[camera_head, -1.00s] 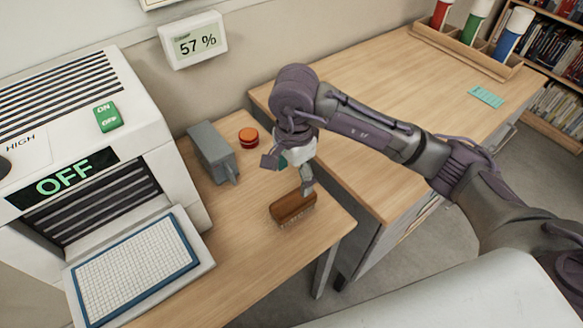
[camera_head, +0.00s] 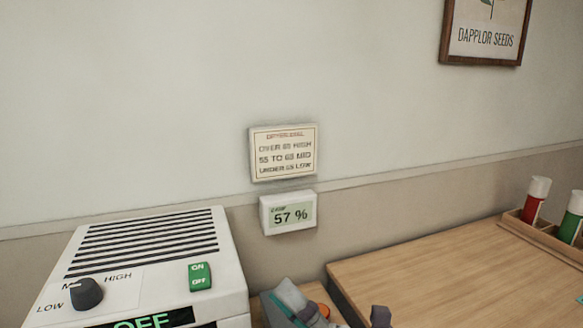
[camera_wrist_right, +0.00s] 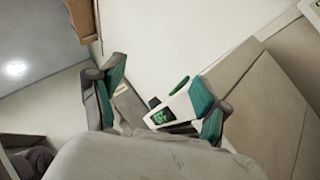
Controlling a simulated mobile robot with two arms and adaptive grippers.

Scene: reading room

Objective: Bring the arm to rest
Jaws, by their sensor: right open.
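My right gripper (camera_head: 345,314) shows at the bottom edge of the head view, cut off by the frame. A grey finger with a teal pad and a dark purple-grey part stand apart there. In the right wrist view my right gripper (camera_wrist_right: 160,92) has its two teal-padded fingers spread wide, with nothing held between them. The rest of my right arm is out of the head view. My left gripper is in neither view.
The white machine (camera_head: 150,250) has a dark dial (camera_head: 86,293), a green switch (camera_head: 200,276) and an OFF display (camera_head: 150,319). A 57 % meter (camera_head: 288,213) hangs under a wall sign (camera_head: 284,153). The wooden desk (camera_head: 450,275) is right, with colored tubes (camera_head: 535,200).

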